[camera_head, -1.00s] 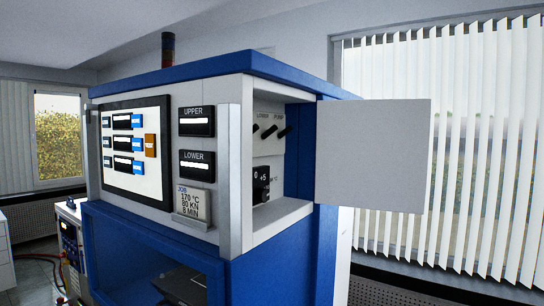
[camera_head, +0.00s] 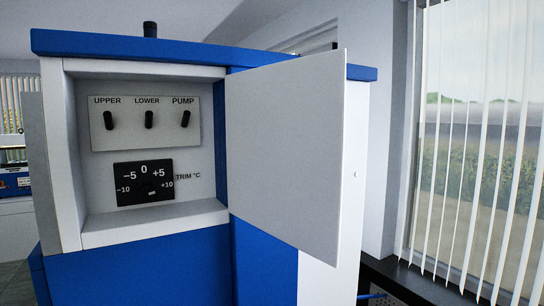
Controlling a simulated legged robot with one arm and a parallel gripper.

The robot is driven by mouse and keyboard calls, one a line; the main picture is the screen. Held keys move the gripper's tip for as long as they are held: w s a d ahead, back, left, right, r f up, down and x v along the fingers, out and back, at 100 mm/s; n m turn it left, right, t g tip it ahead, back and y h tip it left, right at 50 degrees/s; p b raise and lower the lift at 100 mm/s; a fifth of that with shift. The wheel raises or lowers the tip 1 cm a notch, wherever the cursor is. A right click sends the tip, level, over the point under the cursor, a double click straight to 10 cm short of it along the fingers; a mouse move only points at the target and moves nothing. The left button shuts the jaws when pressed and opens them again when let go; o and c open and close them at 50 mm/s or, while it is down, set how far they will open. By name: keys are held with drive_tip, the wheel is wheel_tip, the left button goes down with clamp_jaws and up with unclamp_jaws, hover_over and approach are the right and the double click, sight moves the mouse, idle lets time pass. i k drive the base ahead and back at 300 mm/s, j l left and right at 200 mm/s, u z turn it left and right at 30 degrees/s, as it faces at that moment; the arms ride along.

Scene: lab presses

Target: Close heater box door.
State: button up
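The heater box door (camera_head: 285,145) is a flat light-grey panel. It stands open, hinged at the right side of a recessed box (camera_head: 150,228) in the blue and white press. Inside the box is a switch plate (camera_head: 145,135) with three black toggles marked UPPER, LOWER and PUMP. Below it is a black trim dial (camera_head: 145,183) marked in °C. The toggles tilt slightly, and the dial's pointer is too small to read well. My gripper is not in view.
The blue and white press body (camera_head: 140,270) fills the left and middle. A window with vertical blinds (camera_head: 475,140) and a dark sill (camera_head: 420,285) stand at the right. Other equipment (camera_head: 14,180) shows at the far left.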

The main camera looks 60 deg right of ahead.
sight(284, 121)
drive_tip(key=k+l, duration=0.4)
drive_tip(key=l, duration=0.2)
drive_tip(key=k+l, duration=0.35)
drive_tip(key=l, duration=0.2)
drive_tip(key=k+l+u, duration=0.1)
drive_tip(key=k+l, duration=0.3)
drive_tip(key=l, duration=0.2)
drive_tip(key=k+l+z, duration=0.1)
drive_tip(key=l+z, duration=0.25)
drive_tip(key=j, duration=0.1)
